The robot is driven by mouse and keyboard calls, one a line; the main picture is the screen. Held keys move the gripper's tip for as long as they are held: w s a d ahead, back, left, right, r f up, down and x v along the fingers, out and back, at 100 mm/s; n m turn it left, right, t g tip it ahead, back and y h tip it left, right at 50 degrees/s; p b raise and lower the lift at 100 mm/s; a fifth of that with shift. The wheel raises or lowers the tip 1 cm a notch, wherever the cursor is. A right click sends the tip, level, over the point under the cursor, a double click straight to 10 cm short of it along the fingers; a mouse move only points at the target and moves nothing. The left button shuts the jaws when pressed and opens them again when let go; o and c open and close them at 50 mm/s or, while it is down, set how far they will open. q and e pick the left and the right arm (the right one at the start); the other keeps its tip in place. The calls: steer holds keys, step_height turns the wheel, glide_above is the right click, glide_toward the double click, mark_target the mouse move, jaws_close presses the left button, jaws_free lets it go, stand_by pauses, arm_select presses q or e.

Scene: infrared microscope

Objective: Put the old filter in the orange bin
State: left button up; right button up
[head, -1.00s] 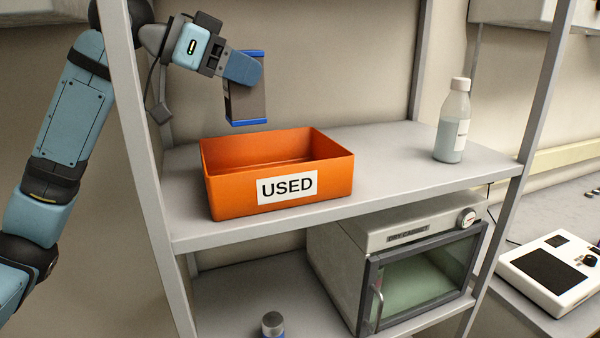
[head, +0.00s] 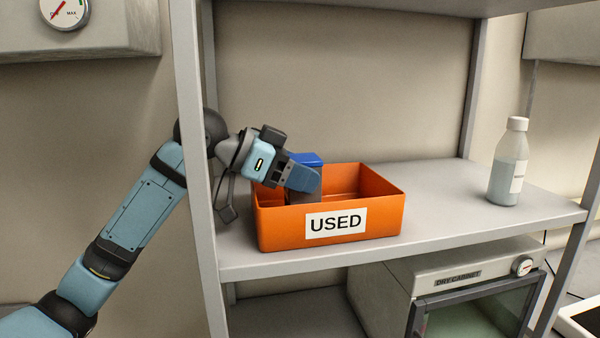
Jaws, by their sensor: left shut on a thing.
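The old filter (head: 308,158) is a dark block with a blue top end. It stands roughly upright, partly inside the left part of the orange bin (head: 380,220), with its top above the rim. The bin is an open box labelled USED, on the shelf. My left gripper (head: 303,178) is shut on the filter, at the bin's left side. The filter's lower end is hidden behind the bin's front wall and the gripper, so I cannot tell if it touches the bin floor. My right gripper is not in view.
A shelf upright (head: 195,130) stands in front of my left arm. A dry cabinet (head: 450,290) sits below.

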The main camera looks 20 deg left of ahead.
arm_select(q)
steer(key=shift+d+f, duration=0.1)
steer(key=o, duration=1)
steer(key=shift+c, duration=0.2)
steer(key=shift+r, duration=0.2)
steer(key=b+v, duration=0.1)
steer(key=v, duration=1.1)
steer(key=shift+f, duration=0.1)
